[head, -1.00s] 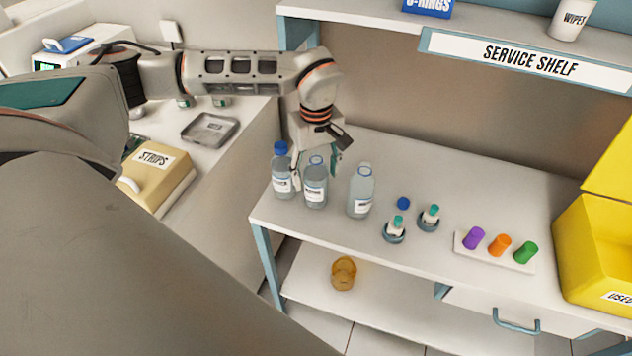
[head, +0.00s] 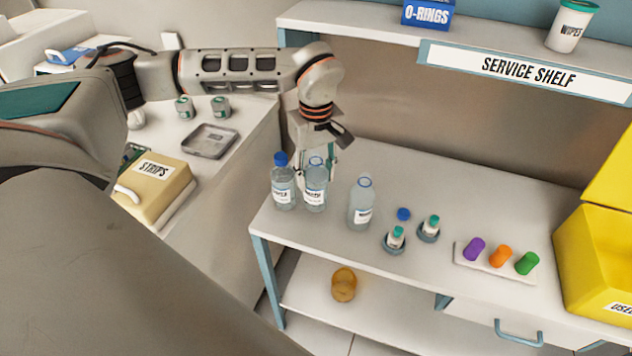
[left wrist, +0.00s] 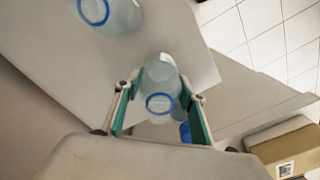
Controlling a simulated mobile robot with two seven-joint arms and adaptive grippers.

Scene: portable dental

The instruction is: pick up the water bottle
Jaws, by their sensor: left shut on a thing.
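Three clear bottles with white labels stand in a row at the left end of the service shelf's worktop (head: 400,178). The left bottle (head: 283,192) has a blue cap. The middle bottle (head: 316,197) and the right bottle (head: 360,205) show open necks with blue rings. My left gripper (head: 317,172) is shut on the middle bottle from above, one finger on each side of its upper part. This bottle seems slightly raised off the worktop. In the left wrist view the held bottle (left wrist: 161,78) sits between the green-padded fingers. My right gripper is out of view.
The capped bottle is close beside the held one. A loose blue cap (head: 404,214), two small vials in round holders (head: 395,240), a strip of coloured caps (head: 497,257) and a yellow bin (head: 590,255) are to the right. An amber jar (head: 344,285) is on the lower shelf.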

